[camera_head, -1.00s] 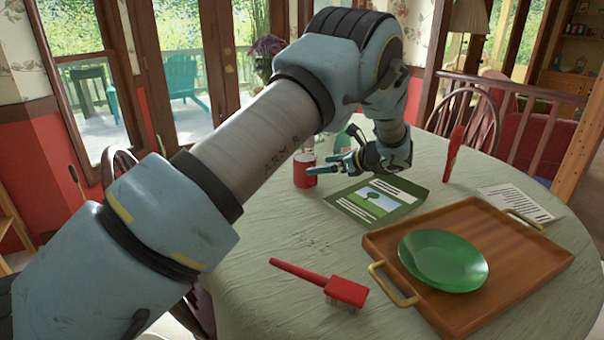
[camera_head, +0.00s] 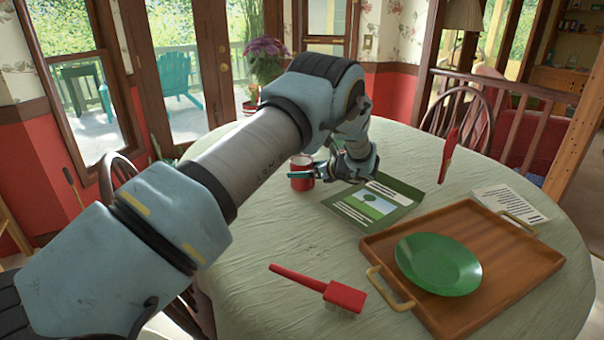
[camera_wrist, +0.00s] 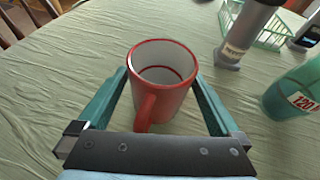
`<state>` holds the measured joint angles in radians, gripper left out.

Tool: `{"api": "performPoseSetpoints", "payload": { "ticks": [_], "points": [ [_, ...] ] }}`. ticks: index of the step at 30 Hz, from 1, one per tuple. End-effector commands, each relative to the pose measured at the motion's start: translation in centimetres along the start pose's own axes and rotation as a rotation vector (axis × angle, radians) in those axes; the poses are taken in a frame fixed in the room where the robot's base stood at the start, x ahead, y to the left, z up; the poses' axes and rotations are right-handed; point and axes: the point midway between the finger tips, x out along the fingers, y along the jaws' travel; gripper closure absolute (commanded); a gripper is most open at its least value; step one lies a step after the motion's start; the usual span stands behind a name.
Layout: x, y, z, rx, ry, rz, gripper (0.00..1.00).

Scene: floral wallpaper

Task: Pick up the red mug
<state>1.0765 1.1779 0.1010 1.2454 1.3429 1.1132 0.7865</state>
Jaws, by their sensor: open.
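The red mug (camera_head: 302,180) stands upright on the table, left of the magazine, partly covered by my gripper in the head view. In the wrist view the red mug (camera_wrist: 162,80) has a pale inside, and its handle points toward my gripper's palm. My gripper (camera_wrist: 160,95) is open, with one teal finger on each side of the mug. Gaps show between the fingers and the mug's wall. In the head view my gripper (camera_head: 312,174) is low at the mug's right side.
A magazine (camera_head: 372,204) lies right of the mug. A wooden tray (camera_head: 490,225) holds a green plate (camera_head: 438,264). A red brush (camera_head: 343,296) lies in front. In the wrist view a grey cylinder (camera_wrist: 243,35), teal cup (camera_wrist: 290,92) and green basket (camera_wrist: 283,22) stand right of the mug.

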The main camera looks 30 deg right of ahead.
Motion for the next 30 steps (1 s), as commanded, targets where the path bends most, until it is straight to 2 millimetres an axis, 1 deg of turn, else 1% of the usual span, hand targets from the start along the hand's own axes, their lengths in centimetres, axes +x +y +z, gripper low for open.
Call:
{"api": "performPoseSetpoints", "payload": {
  "ticks": [1, 3, 9, 10, 30],
  "points": [
    [0.67, 0.02, 0.16, -0.001, 0.001, 0.001, 0.0],
    [1.23, -0.01, 0.11, -0.002, 0.0, 0.0, 0.0],
    [1.33, -0.06, 0.02, -0.002, 0.0, -0.001, 0.0],
    [1.33, -0.05, 0.02, -0.002, 0.0, -0.001, 0.02],
    [1.28, -0.06, 0.03, -0.002, 0.0, -0.001, 0.78]
  ]
}}
